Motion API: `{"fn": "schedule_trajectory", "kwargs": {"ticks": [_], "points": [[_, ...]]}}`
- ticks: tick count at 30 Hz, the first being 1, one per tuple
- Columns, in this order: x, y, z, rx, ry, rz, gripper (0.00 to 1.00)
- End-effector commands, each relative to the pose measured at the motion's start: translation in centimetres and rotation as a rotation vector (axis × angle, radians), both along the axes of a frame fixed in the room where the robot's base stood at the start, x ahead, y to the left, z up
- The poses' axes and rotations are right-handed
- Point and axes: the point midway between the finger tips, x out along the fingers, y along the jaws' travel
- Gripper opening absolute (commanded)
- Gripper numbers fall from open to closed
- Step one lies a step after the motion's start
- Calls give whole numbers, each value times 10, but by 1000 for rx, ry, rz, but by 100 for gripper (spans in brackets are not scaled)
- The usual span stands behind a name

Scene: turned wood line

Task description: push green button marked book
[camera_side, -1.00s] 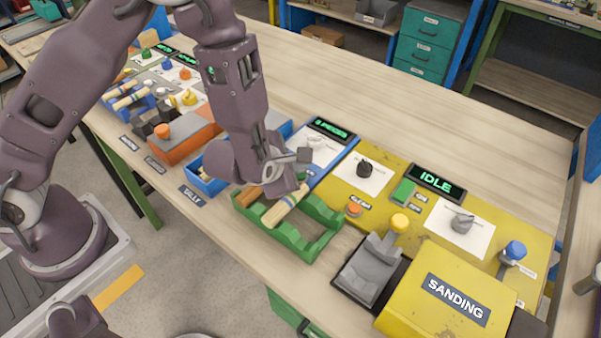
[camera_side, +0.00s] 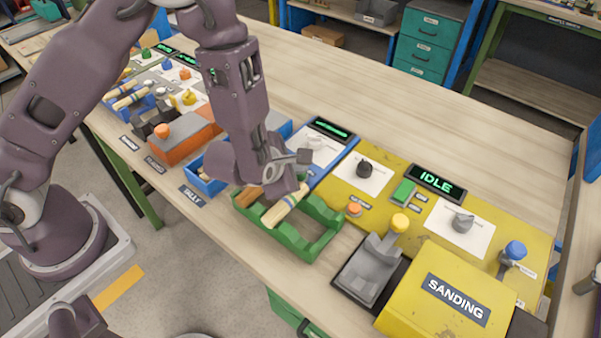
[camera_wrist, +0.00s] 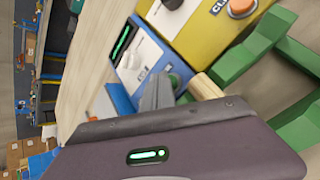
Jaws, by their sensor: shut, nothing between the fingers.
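The green button (camera_wrist: 176,81) shows in the wrist view on the blue panel (camera_wrist: 148,50), partly hidden behind my fingers; its label is not readable. My gripper (camera_wrist: 157,92) is shut and empty, its fingertips at or just beside the button; I cannot tell whether they touch it. In the side view my gripper (camera_side: 302,157) is low over the near part of the blue panel (camera_side: 345,160) and hides most of the button.
A green rack (camera_side: 322,245) holding turned wood pieces (camera_side: 286,204) stands close by my gripper. To the right is the yellow sanding station (camera_side: 455,285), its display (camera_side: 437,183) reading IDLE. An orange block (camera_side: 185,140) stands to the left. The table behind is clear.

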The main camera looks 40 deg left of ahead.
Motion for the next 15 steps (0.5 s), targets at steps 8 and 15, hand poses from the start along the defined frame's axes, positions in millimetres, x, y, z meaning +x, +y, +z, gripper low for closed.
{"fn": "schedule_trajectory", "kwargs": {"ticks": [8,15], "points": [[0,0,12,0,0,0,0],[0,0,14,-1,-1,0,0]]}}
